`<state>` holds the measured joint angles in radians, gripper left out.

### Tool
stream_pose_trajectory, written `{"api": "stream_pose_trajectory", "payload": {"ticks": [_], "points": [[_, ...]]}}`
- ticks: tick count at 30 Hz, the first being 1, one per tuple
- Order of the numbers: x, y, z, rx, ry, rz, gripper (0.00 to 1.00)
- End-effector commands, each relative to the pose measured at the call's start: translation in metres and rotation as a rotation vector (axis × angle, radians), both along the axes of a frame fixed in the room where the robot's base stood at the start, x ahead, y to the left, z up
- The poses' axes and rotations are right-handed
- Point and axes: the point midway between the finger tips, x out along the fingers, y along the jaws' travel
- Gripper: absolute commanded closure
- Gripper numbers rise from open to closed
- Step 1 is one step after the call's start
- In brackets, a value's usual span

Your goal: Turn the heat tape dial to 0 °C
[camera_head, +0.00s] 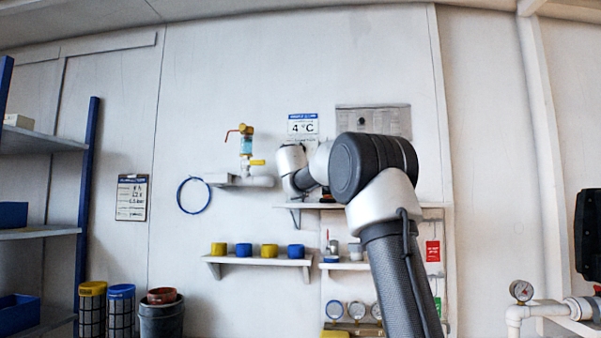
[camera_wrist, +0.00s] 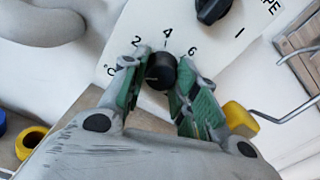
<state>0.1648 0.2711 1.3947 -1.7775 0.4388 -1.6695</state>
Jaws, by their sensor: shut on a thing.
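The heat tape dial is a small black round knob (camera_wrist: 161,70) on a white panel (camera_wrist: 190,28) marked 2, 4, 6 and °C in the wrist view. My gripper (camera_wrist: 160,78) is shut on this knob, with one green-padded finger on each side of it. The knob's exact setting is hard to read. A second black knob (camera_wrist: 213,8) sits farther up the panel, apart from my fingers. In the head view my arm hides the dial and my fingers.
A wall sign (camera_head: 303,127) reads 4 °C above my wrist. A shelf (camera_head: 330,206) runs below it, with a lower shelf (camera_head: 258,261) of yellow and blue caps. A yellow-handled metal rod (camera_wrist: 240,119) is close to my right finger.

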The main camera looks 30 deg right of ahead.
Motion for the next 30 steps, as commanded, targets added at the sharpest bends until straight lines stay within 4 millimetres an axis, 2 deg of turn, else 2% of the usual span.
{"api": "stream_pose_trajectory", "payload": {"ticks": [18,19,21,22,30], "points": [[0.0009,-0.0009,-0.0032,-0.03,0.027,-0.001,0.94],[0.0009,-0.0009,-0.0032,-0.03,0.027,-0.001,0.65],[0.0009,-0.0008,-0.0031,-0.03,0.027,-0.001,0.52],[0.0008,-0.0009,-0.003,-0.031,0.026,0.0,0.49],[0.0001,-0.0004,-0.0012,-0.031,0.023,-0.001,0.49]]}}
